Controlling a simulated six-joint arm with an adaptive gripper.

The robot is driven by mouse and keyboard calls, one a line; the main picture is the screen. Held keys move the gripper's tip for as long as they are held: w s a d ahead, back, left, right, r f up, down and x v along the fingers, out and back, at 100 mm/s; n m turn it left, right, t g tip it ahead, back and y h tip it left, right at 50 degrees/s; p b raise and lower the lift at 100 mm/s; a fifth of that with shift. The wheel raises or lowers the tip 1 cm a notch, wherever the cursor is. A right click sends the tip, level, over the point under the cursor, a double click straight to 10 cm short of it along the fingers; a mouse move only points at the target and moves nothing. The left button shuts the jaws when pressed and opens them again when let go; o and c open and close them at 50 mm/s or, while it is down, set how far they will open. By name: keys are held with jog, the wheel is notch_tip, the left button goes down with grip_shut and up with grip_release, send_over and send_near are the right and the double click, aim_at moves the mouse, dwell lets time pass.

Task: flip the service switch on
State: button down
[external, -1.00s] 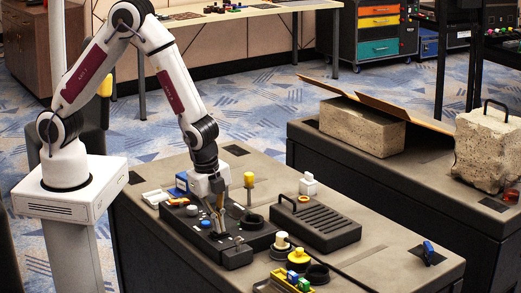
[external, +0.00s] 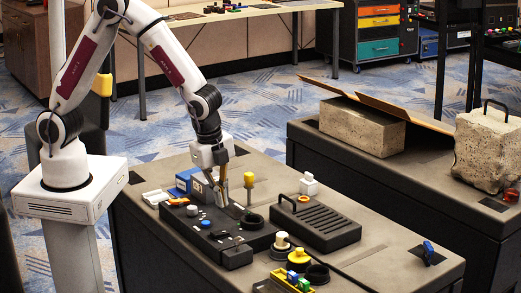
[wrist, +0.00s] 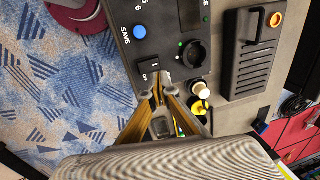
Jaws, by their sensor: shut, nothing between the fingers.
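The black control panel (external: 190,223) lies along the left front of the grey bench. In the wrist view, a small dark switch (wrist: 154,65) with a tiny, hard-to-read white label sits at the near end of the panel (wrist: 150,12), below a blue button (wrist: 139,31). I cannot make out which way it is set. My gripper (external: 223,204) is shut and empty, pointing down over the panel. In the wrist view its fingertips (wrist: 158,92) appear just below the switch; whether they touch anything is unclear.
A yellow-topped post (external: 248,179) stands close behind the gripper. White and yellow knobs (external: 282,241) and a yellow tray (external: 290,283) are at the front.

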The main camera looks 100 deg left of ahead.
notch_tip(320, 180, up, 6)
jog(key=shift+w+a+r, duration=0.25)
jog(key=shift+w+a, duration=0.1)
dwell(0.7)
jog(key=s+r+n+t, duration=0.2)
jog(key=s+r+n, duration=0.2)
jog(key=s+r, duration=0.4)
jog(key=s+r+n+t+h, duration=0.1)
jog(key=s+r+n, duration=0.4)
jog(key=s, duration=1.2)
jog(key=shift+a+r+t, duration=0.35)
jog(key=shift+r+t, duration=0.35)
jog(key=shift+r, duration=1)
dwell(1.4)
